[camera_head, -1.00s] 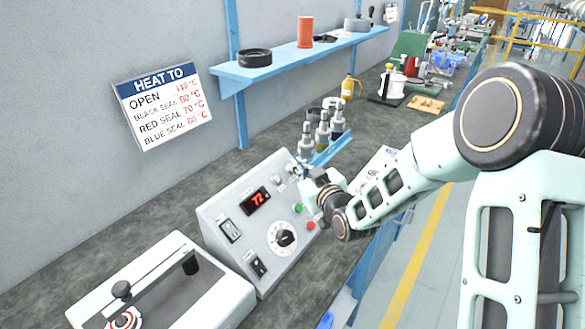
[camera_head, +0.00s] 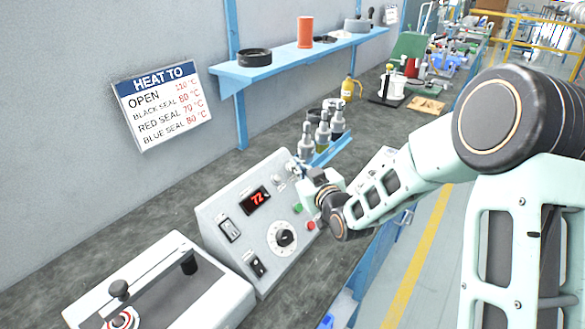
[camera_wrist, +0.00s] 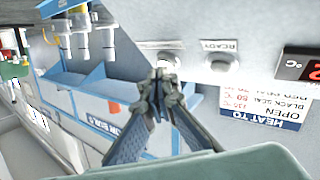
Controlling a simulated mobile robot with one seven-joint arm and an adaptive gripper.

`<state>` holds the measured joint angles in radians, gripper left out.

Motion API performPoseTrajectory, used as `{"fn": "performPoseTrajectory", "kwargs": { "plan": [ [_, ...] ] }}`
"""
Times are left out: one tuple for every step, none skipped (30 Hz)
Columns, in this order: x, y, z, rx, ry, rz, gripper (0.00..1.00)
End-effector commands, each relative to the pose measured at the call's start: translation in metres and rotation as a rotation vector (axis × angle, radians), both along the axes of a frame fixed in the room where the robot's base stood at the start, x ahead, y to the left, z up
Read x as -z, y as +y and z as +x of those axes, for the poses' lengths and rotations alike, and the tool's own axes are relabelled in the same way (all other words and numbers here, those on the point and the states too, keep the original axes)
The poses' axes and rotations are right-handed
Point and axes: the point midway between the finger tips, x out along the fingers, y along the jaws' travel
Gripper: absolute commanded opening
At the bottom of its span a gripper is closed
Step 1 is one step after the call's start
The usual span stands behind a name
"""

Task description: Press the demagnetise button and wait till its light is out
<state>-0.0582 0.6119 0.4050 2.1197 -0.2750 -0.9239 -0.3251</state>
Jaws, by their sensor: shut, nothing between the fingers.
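The sloped grey control box (camera_head: 240,215) stands on the bench with a red display (camera_head: 257,199) reading 72. It has a dial (camera_head: 284,238), rocker switches (camera_head: 230,230), a green button (camera_head: 298,208) and a red button (camera_head: 311,225). My gripper (camera_head: 298,172) is at the box's upper right. In the wrist view my shut, empty fingers (camera_wrist: 163,82) are in front of a round fitting (camera_wrist: 163,60), partly hiding it; I cannot tell whether they touch. Beside it is an unlit-looking round lamp (camera_wrist: 220,62) labelled READY. I cannot read a demagnetise label or make out its light.
A blue rack (camera_head: 330,151) with several tool holders stands close behind the box. A grey-white unit (camera_head: 215,298) with a black handle is at the front left. A blue shelf (camera_head: 285,63) and a HEAT TO sign (camera_head: 162,105) are on the wall.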

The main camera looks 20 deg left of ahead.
Motion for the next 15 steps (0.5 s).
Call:
{"fn": "performPoseTrajectory", "kwargs": {
  "plan": [
    [0.0004, 0.0003, -0.0001, -0.001, 0.001, -0.001, 0.00],
    [0.0003, 0.0004, -0.0001, -0.001, 0.001, -0.001, 0.00],
    [0.0004, 0.0004, -0.0002, -0.001, 0.001, -0.001, 0.00],
    [0.0004, 0.0004, -0.0002, -0.001, 0.001, -0.001, 0.00],
    [0.0004, 0.0004, -0.0003, -0.001, 0.001, -0.001, 0.00],
    [0.0005, 0.0004, -0.0003, -0.001, 0.001, -0.001, 0.00],
    [0.0005, 0.0004, -0.0003, -0.001, 0.001, -0.001, 0.00],
    [0.0005, 0.0003, -0.0004, -0.001, 0.001, -0.001, 0.00],
    [0.0001, 0.0001, -0.0005, -0.001, 0.001, -0.001, 0.00],
    [-0.0003, -0.0003, -0.0006, -0.001, 0.001, -0.001, 0.00],
    [-0.0008, -0.0009, -0.0008, -0.001, 0.001, -0.001, 0.00],
    [-0.0018, -0.0018, -0.0012, -0.001, 0.001, -0.001, 0.00],
    [-0.0027, -0.0027, -0.0015, -0.001, 0.001, -0.001, 0.00],
    [-0.0037, -0.0037, -0.0019, -0.001, 0.001, -0.001, 0.00],
    [-0.0053, -0.0051, -0.0023, -0.001, 0.001, -0.001, 0.00]
  ]
}}
